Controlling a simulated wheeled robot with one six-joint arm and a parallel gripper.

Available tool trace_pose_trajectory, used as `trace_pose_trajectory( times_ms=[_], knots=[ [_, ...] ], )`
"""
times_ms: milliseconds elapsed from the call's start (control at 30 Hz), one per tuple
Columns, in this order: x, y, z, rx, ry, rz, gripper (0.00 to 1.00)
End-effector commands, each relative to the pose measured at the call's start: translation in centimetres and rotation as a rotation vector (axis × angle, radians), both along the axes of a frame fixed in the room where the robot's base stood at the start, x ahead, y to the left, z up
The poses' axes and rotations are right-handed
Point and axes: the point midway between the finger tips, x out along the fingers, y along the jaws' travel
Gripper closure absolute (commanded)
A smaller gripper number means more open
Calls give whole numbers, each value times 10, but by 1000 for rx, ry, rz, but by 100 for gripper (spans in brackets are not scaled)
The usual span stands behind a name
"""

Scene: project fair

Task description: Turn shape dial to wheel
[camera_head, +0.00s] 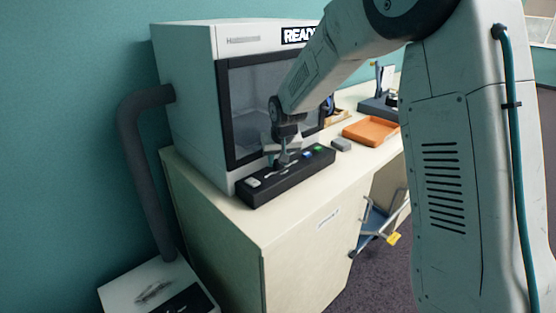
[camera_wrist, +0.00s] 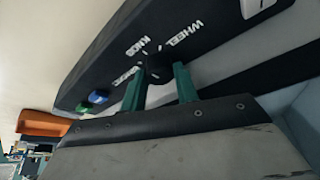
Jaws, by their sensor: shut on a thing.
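The shape dial (camera_wrist: 157,63) is a dark round knob on the black control panel (camera_wrist: 105,58), with white printing around it. I cannot tell which label the dial points to. In the head view my gripper (camera_head: 283,160) reaches down to the panel (camera_head: 262,192), and hides the dial.
Green and blue buttons (camera_head: 318,149) sit along the panel.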

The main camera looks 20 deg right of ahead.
Motion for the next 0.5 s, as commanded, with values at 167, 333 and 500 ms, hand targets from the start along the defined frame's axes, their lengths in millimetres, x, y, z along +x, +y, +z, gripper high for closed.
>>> trace_pose_trajectory(
  times_ms=[167, 333, 500],
  knots=[
    [0, 0, 0, 0, 0, 0, 92],
    [0, 0, 0, 0, 0, 1, 48],
    [0, 0, 0, 0, -1, 1, 48]
  ],
)
